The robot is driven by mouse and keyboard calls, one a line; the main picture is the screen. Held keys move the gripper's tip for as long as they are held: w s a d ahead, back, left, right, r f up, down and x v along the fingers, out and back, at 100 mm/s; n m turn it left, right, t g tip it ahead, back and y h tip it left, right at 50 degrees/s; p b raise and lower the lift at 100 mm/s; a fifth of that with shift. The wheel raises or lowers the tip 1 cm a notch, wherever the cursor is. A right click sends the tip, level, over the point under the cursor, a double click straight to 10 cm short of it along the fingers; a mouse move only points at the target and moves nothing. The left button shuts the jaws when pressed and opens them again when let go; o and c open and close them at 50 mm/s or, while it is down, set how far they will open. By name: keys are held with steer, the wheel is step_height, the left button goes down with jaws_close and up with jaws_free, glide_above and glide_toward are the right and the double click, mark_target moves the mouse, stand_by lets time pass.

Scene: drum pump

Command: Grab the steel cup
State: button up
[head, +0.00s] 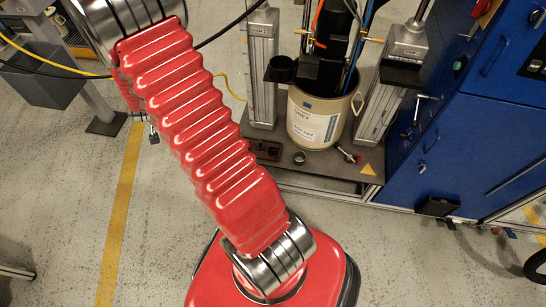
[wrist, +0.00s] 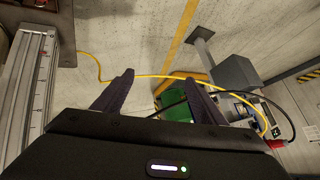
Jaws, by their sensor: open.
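A small round steel cup (head: 299,158) stands on the dark base plate (head: 325,163) of the drum pump, in front of the cream drum. Only the head view shows it; I do not see it in the wrist view. My gripper (wrist: 158,78) is open in the wrist view, with two dark fingers apart and nothing between them. Past the fingers are the floor, a yellow cable and a green object. In the head view my red arm covers the left middle, and the gripper cannot be made out, so its distance to the cup is unclear.
A black cylinder (head: 281,69) sits beside that column. Blue cabinets (head: 450,140) stand at right. A yellow cable (wrist: 140,76) crosses the wrist view.

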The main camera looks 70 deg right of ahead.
steer(key=s+d+f+m+g+h, duration=0.25)
steer(key=s+d+f, duration=0.25)
steer(key=d+f, duration=0.55)
steer(key=m+g+h, duration=0.6)
steer(key=g, duration=0.2)
glide_toward(296, 161)
steer(key=shift+a+t, duration=0.25)
steer(key=shift+a, duration=0.05)
steer(key=shift+x, duration=4.3)
